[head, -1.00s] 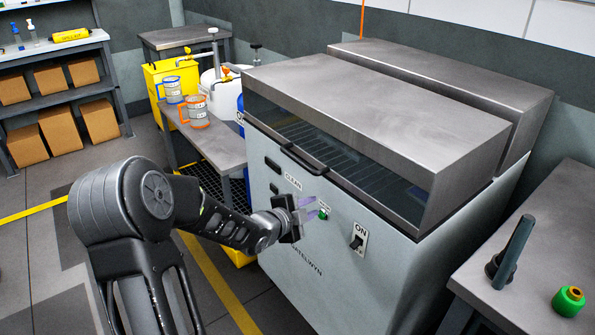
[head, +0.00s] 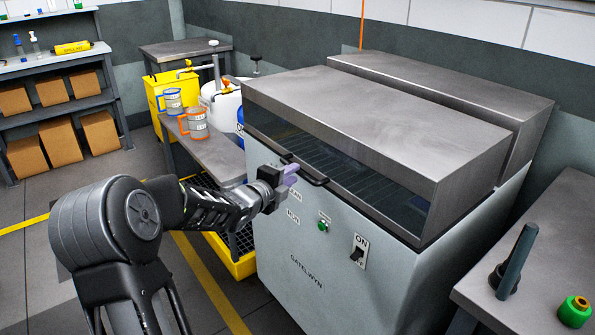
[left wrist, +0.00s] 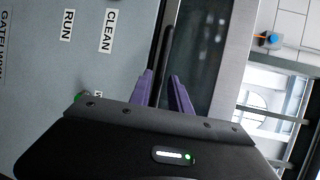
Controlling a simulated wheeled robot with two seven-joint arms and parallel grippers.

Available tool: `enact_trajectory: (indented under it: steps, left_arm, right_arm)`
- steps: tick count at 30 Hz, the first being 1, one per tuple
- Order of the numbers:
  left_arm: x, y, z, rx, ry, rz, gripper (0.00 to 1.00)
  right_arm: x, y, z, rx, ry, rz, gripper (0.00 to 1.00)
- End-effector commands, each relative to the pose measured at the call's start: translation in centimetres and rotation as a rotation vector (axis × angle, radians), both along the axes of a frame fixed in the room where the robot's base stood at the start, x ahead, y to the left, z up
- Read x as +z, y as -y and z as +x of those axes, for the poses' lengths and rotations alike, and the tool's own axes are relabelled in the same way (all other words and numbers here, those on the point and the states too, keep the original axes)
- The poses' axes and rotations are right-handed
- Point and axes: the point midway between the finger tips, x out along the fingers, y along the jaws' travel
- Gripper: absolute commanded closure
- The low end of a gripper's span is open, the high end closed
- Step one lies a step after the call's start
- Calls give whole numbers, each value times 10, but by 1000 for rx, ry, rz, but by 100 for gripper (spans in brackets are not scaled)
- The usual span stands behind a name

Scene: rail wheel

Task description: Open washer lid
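The washer (head: 310,245) is a pale grey cabinet with a shut grey metal lid (head: 380,105) that has a glass front. A black bar handle (head: 308,178) runs along the lower front edge of the lid. My left gripper (head: 291,172) is at the left end of this handle. In the left wrist view its purple fingers (left wrist: 162,90) are apart, and the black handle (left wrist: 167,45) shows between them. I cannot tell how deep the bar sits between the fingers or whether they touch it. My right gripper is not in view.
Below the handle are a green button (head: 323,226) and an ON switch (head: 358,248). A side table (head: 212,155) with jugs stands left of the washer. A bench (head: 545,235) with a dark upright tool (head: 513,262) and a green spool (head: 574,311) is at the right.

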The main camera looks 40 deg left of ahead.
Motion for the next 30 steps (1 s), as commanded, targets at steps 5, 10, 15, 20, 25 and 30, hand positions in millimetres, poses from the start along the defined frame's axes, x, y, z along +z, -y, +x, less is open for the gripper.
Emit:
enact_trajectory:
  steps: [5,10,15,20,25,30]
  left_arm:
    - [-5,-3,26,-1,0,-2,77]
    - [-7,-4,37,1,-1,-2,77]
    - [-8,-4,38,1,-1,-2,77]
    - [-8,-4,37,1,-1,-2,83]
    - [-8,-4,37,1,-1,-1,97]
    - [-8,-4,37,0,-1,-1,100]
  right_arm:
    - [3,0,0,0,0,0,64]
    - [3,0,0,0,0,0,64]
    - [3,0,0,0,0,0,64]
    - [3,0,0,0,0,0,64]
    - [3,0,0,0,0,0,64]
    - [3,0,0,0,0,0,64]
